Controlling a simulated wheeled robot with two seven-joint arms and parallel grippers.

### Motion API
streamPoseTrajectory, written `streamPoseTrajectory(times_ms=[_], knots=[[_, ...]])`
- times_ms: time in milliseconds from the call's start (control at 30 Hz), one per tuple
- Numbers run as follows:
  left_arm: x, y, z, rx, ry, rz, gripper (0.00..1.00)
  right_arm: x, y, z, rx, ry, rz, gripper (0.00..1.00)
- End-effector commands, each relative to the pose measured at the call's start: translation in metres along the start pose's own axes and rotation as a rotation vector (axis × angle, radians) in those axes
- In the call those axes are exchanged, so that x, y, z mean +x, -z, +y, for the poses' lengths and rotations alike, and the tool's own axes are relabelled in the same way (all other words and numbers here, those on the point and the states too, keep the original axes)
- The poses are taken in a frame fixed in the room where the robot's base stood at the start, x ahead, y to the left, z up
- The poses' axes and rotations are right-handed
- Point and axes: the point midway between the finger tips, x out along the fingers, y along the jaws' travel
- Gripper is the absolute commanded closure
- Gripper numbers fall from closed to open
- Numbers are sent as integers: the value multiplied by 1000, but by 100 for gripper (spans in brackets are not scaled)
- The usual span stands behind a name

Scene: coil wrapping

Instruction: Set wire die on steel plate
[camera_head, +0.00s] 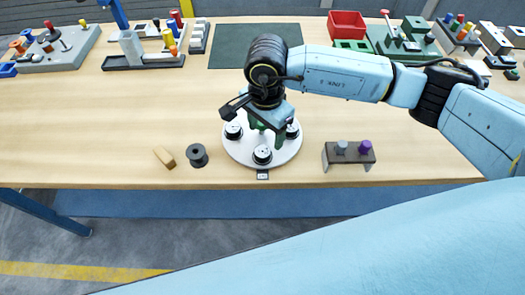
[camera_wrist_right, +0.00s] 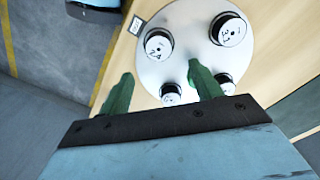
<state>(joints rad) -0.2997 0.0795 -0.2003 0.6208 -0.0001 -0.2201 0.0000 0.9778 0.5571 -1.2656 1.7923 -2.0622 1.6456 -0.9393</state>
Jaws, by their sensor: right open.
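A round pale grey plate (camera_head: 236,150), which looks like the steel plate, lies near the table's front edge; it also fills much of the right wrist view (camera_wrist_right: 185,62). Several short black cylinders with white numbered tops, possibly the wire dies, stand upright on it, such as the front one (camera_head: 262,154) and one in the right wrist view (camera_wrist_right: 158,45). My right gripper (camera_head: 267,133) is above the plate, its green fingers apart and pointing down among the cylinders. It also shows in the right wrist view (camera_wrist_right: 162,72), with nothing held between its fingers. My left gripper is out of view.
A dark spool (camera_head: 197,155) and a tan block (camera_head: 164,157) lie left of the plate. A small stand (camera_head: 349,158) with grey and purple knobs is to its right. A green mat (camera_head: 230,48), a red bin (camera_head: 347,24) and several fixtures line the back. The left middle of the table is clear.

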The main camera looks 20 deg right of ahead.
Motion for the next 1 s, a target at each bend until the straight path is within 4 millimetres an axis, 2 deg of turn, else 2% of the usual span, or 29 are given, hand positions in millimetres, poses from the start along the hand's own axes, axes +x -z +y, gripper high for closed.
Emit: streamPoseTrajectory(times_ms=[267,433,533,833,867,1000], knots=[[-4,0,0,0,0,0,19,23,-4,0,-2,-1,-2,36],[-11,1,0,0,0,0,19,47,-12,0,-1,-2,-4,36],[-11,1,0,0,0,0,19,61,-11,0,1,0,-3,36],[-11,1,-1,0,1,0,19,68,-11,0,-1,2,-2,36],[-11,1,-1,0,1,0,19,68,-11,0,-1,2,-2,37],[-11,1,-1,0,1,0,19,67,-11,0,-1,2,-2,56]])
